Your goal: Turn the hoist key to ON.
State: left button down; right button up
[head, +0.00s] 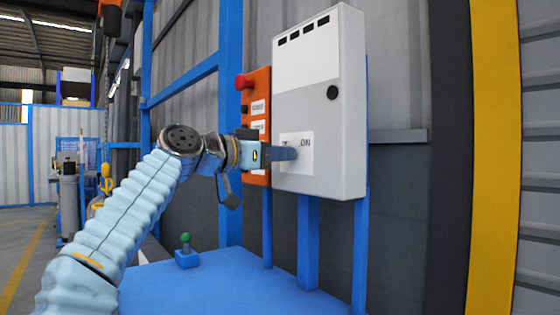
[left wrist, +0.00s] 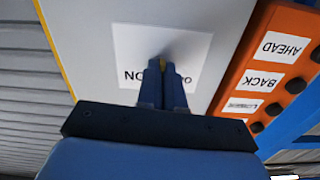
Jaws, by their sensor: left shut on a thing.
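A grey and white control box (head: 310,60) stands on blue posts, with a white label (head: 307,143) low on its front. The letters ON show at the label's right side; my gripper covers the rest. My left gripper (head: 288,154) reaches the label from the left. In the left wrist view its blue fingers (left wrist: 163,88) are closed together over the middle of the label (left wrist: 190,48), which appears upside down. A small yellowish piece (left wrist: 162,63) shows between the fingertips, apparently the hoist key; the rest of it is hidden, so its setting cannot be read. My right gripper is not in view.
An orange button panel (head: 257,95) with a red knob (head: 243,81) is mounted close left of the box. A blue table (head: 230,285) below carries a small green-topped lever (head: 186,243). A yellow post (head: 493,160) stands at right.

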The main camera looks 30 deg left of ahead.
pick_arm(q)
jog(key=shift+m+b, duration=0.75)
jog(key=shift+m, duration=3.05)
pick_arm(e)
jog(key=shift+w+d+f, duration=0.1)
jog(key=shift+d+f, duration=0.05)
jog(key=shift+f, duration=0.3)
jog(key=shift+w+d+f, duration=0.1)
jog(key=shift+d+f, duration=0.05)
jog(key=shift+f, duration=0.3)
pick_arm(q)
jog(key=c, duration=1.3)
grip_release()
jog(key=b+v, duration=0.3)
jog(key=v, duration=1.1)
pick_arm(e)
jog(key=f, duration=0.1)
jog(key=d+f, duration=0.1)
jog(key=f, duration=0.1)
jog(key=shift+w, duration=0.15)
